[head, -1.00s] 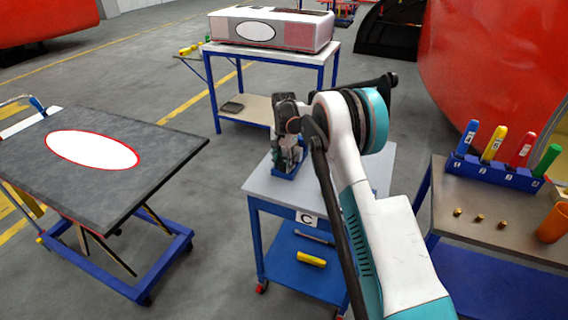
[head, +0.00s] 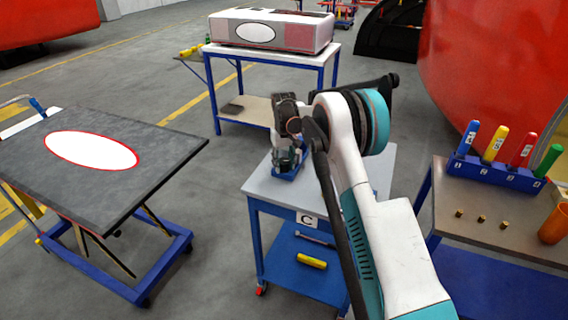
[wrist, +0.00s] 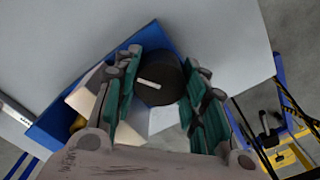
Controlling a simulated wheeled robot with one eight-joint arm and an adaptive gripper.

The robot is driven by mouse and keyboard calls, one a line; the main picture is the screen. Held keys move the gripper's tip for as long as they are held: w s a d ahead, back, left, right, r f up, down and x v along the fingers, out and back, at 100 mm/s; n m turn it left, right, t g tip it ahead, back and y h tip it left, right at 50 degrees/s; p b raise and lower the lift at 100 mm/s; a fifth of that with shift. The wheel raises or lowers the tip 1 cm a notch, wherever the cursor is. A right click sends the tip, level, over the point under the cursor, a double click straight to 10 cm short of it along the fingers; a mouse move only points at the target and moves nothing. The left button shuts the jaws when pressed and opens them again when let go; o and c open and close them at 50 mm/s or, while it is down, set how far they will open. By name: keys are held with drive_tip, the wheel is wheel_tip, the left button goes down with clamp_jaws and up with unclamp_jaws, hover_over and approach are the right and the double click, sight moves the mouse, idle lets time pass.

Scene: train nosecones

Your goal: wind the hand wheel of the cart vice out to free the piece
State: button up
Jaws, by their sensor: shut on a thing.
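The cart vice (head: 289,172) is blue and sits on the grey top of the cart marked C. My gripper (head: 287,156) is over it, pointing down, and hides most of it in the head view. In the wrist view the vice's blue body (wrist: 60,122) shows behind and left of my fingers. The dark round hand wheel (wrist: 157,80), with a pale bar mark, lies between the green finger pads of my gripper (wrist: 160,100), which is shut on it. A pale block and a small yellow piece (wrist: 78,124) show at the left, partly hidden by a finger.
The cart top (head: 262,187) is otherwise clear. A yellow-handled tool (head: 311,262) lies on its lower shelf. A dark tilted table (head: 60,190) stands at the left. A bench (head: 450,215) with coloured handles in a blue rack (head: 497,174) stands at the right.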

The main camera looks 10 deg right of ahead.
sight(282, 161)
drive_tip(key=n, duration=0.5)
drive_tip(key=shift+r+n, duration=0.15)
drive_tip(key=shift+n, duration=0.15)
drive_tip(key=shift+w+a, duration=0.1)
drive_tip(key=shift+a, duration=0.05)
idle(0.8)
drive_tip(key=o, duration=1.1)
drive_tip(key=shift+c, duration=0.2)
drive_tip(key=shift+a, duration=0.1)
drive_tip(key=shift+d+r, duration=0.2)
drive_tip(key=shift+r, duration=0.15)
drive_tip(key=r, duration=0.7)
drive_tip(key=shift+a+r, duration=0.1)
drive_tip(key=shift+a, duration=0.15)
